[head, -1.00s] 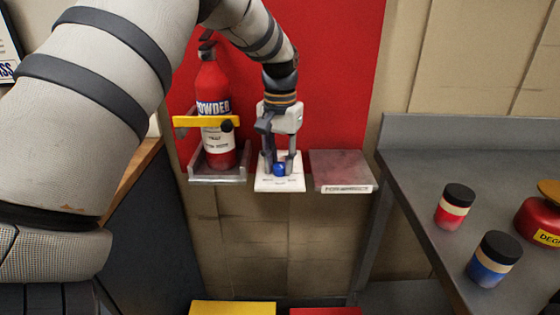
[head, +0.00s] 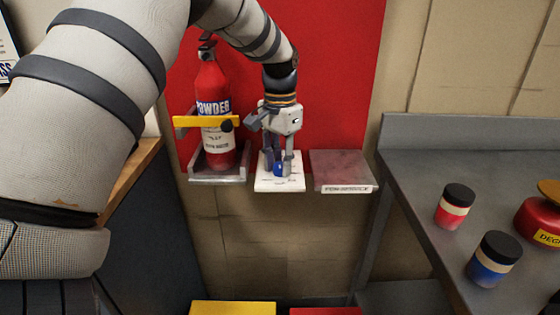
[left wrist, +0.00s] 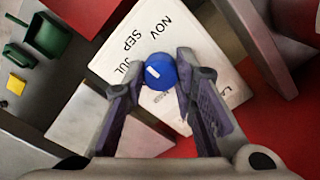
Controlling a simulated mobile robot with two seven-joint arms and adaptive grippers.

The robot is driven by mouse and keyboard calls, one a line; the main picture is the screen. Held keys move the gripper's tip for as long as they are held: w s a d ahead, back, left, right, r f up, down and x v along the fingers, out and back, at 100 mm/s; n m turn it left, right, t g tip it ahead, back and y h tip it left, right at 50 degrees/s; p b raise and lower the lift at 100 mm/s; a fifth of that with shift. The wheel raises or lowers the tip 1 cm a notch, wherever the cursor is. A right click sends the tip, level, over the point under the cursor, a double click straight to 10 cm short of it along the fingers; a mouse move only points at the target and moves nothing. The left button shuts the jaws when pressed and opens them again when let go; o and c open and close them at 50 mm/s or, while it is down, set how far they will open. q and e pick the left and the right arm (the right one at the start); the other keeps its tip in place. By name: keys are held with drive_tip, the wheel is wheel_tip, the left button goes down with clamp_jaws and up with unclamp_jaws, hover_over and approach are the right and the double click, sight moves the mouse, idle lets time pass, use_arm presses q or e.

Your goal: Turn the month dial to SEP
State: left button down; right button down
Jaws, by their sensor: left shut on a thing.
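The month dial is a blue round knob (head: 279,171) on a small white plate (head: 265,187) fixed to the red panel. My left gripper (head: 278,167) points down at it, with its fingers on either side of the knob, shut on it. In the left wrist view the knob (left wrist: 161,74) carries a short white mark on its left part, on the side where SEP and JUL are printed. I cannot tell exactly which of the two it points at. NOV stands above SEP on the plate (left wrist: 178,22), and other labels are partly hidden. My right gripper is out of view.
A red fire extinguisher (head: 211,88) with a yellow bar (head: 206,121) stands in a bracket just left of the plate. An empty grey shelf (head: 341,167) is at its right. A grey bench (head: 415,160) at right holds two jars (head: 454,206) (head: 494,259) and a red can.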

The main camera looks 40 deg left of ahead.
sight(280, 165)
use_arm(q)
drive_tip(key=shift+f, duration=0.1)
drive_tip(key=c, duration=1.3)
unclamp_jaws()
wheel_tip(280, 165, up, 12)
